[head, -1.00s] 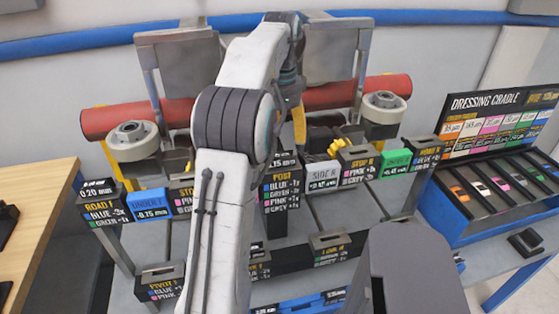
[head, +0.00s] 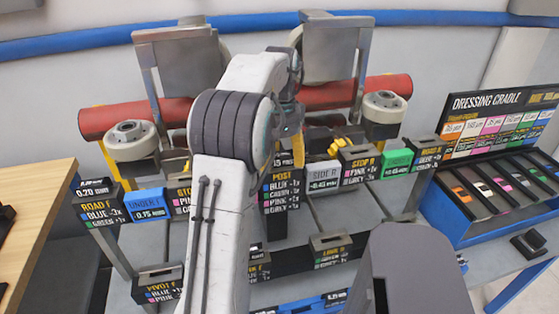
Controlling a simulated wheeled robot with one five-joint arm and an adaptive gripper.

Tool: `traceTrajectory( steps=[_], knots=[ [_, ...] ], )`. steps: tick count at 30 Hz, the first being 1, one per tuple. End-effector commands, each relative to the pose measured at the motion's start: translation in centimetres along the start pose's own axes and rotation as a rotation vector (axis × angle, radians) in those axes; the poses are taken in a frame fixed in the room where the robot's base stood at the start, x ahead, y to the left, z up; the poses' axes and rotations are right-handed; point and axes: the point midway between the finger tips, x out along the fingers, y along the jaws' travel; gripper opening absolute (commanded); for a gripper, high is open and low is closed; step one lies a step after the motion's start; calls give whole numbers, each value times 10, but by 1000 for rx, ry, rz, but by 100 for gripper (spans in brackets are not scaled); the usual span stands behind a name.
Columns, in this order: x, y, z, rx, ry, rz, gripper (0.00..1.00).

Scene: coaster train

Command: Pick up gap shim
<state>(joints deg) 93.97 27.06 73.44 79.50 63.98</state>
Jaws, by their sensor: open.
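No piece is clearly readable as the gap shim. Coloured pieces (head: 483,192) lie in the dark slots of the dressing cradle (head: 452,225) at the right; one of them may be a shim, but I cannot tell. My gripper (head: 298,150) is at the end of my raised arm, near the middle, above the label blocks and in front of the red roller. A yellow finger points down; the rest is partly hidden by the arm. It is open, with nothing seen between its fingers, and well left of the cradle.
A red roller (head: 340,96) spans the back. Grey round wheels (head: 131,140) stand on either side. Labelled blocks, such as the blue one (head: 151,204) and green one (head: 397,162), line the grey stand. A wooden table (head: 45,210) edges in at left.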

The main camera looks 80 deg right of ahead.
Motion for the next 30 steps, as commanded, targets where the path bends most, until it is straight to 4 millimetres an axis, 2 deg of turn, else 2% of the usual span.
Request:
traceTrajectory(
  steps=[3, 25, 30],
  knots=[
    [0, 0, 0, 0, 0, 0, 69],
    [0, 0, 0, 0, 0, 1, 3],
    [0, 0, 0, 0, -1, 1, 2]
  ],
)
